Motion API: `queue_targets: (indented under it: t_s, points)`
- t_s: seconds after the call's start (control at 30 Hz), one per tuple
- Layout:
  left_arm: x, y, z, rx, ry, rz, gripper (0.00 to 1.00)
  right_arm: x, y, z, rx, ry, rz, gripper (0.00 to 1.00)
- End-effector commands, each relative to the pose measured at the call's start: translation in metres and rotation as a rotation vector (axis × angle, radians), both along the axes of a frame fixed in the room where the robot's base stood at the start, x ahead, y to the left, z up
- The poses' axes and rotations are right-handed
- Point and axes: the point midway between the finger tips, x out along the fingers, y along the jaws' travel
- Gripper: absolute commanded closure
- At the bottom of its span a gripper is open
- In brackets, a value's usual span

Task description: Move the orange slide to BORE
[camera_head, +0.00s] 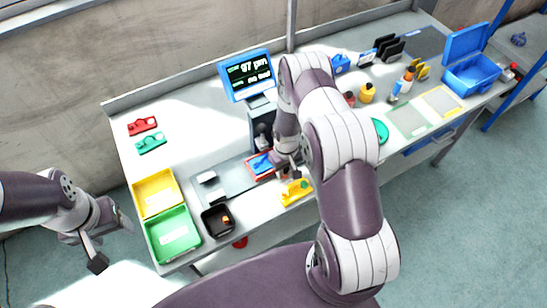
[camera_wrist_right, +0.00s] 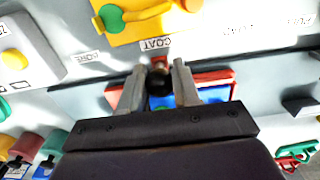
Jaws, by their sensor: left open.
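A small orange-red piece (camera_wrist_right: 159,61) with a black round knob (camera_wrist_right: 160,81) sits just beside the COAT label (camera_wrist_right: 156,43) in the right wrist view; I take it for the orange slide. The BORE label (camera_wrist_right: 87,57) lies to the left of COAT there. My right gripper (camera_wrist_right: 160,76) has one finger on each side of the knob; whether the fingers press on it is unclear. In the head view my right gripper (camera_head: 287,168) is low over the station, and the slide is hidden. My left gripper (camera_head: 108,243) is open and empty, off the bench's left end.
A red-edged blue plate (camera_head: 258,166) lies beside my right gripper. A yellow part (camera_head: 296,192) stands in front of it. A black tray (camera_head: 217,220), a yellow bin (camera_head: 155,193) and a green bin (camera_head: 173,235) are to the left. A screen (camera_head: 248,75) stands behind.

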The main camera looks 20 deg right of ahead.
Motion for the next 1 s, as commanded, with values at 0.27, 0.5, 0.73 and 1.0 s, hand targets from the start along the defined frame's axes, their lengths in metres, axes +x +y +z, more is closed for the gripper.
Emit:
queue_targets:
  t_s: [0.27, 0.5, 0.73, 1.0]
  points:
    - [0.000, 0.000, -0.016, 0.000, 0.000, 0.000, 0.41, 0.004, -0.043, -0.004, -0.001, -0.003, -0.005, 0.85]
    - [0.000, 0.000, -0.031, 0.000, 0.000, 0.000, 0.41, 0.008, -0.090, -0.004, -0.002, -0.004, -0.003, 0.85]
    - [0.000, 0.000, -0.032, 0.000, 0.000, 0.000, 0.41, 0.008, -0.100, 0.000, -0.001, -0.001, 0.001, 0.85]
    - [0.000, 0.000, -0.032, 0.000, 0.000, 0.000, 0.41, 0.008, -0.100, 0.000, -0.001, -0.001, 0.000, 0.46]
